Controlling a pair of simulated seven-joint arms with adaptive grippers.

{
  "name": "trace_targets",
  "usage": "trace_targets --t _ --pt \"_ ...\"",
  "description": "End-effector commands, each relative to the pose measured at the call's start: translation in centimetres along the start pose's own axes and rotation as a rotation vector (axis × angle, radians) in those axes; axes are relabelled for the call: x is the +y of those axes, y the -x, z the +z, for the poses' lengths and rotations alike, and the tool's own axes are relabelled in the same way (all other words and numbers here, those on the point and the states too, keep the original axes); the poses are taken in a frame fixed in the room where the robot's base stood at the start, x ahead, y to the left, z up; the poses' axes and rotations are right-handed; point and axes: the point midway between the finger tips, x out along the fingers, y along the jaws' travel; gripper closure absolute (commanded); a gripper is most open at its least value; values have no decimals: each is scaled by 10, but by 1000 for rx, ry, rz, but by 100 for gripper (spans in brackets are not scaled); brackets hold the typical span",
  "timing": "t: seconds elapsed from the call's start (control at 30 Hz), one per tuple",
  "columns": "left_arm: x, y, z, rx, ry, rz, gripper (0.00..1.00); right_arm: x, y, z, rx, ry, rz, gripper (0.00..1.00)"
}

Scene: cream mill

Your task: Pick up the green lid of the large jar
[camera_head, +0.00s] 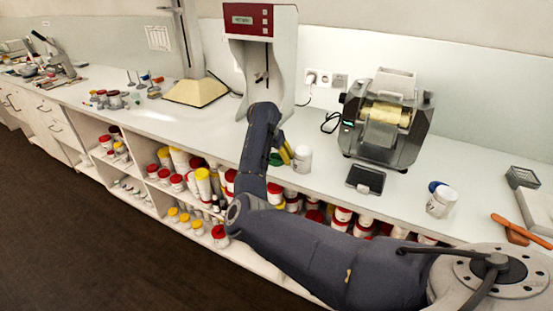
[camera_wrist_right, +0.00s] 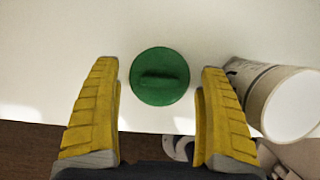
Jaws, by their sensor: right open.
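The green lid (camera_wrist_right: 160,76) lies on the white counter in the right wrist view, round with a raised grip bar across its top. It also shows as a small green patch beside my arm in the head view (camera_head: 276,159). A white jar (camera_wrist_right: 285,100) with a label stands to the right of the lid; it also shows in the head view (camera_head: 302,160), without a green lid on it. My right gripper (camera_wrist_right: 160,99) is open, its yellow fingers on either side of the lid in the picture, with nothing between them. My left gripper is out of view.
A stand with a red display panel (camera_head: 252,20) rises behind my right gripper. A grey machine (camera_head: 388,118) and a small black-topped scale (camera_head: 366,180) stand to the right. A white jar with a blue lid nearby (camera_head: 441,202) is farther right. Shelves below hold several jars.

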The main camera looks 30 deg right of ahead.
Motion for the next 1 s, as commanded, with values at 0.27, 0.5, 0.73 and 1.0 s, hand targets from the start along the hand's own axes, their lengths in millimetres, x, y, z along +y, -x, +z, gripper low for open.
trace_targets --t 0.27,0.5,0.73,1.0 --pt "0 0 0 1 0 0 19 0 -5 0 0 -1 0 22" --pt "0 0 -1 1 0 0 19 0 -5 0 0 -1 0 39" --pt "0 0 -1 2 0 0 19 0 -5 0 0 -1 0 50" --pt "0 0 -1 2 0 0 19 0 -4 0 0 -1 0 50"
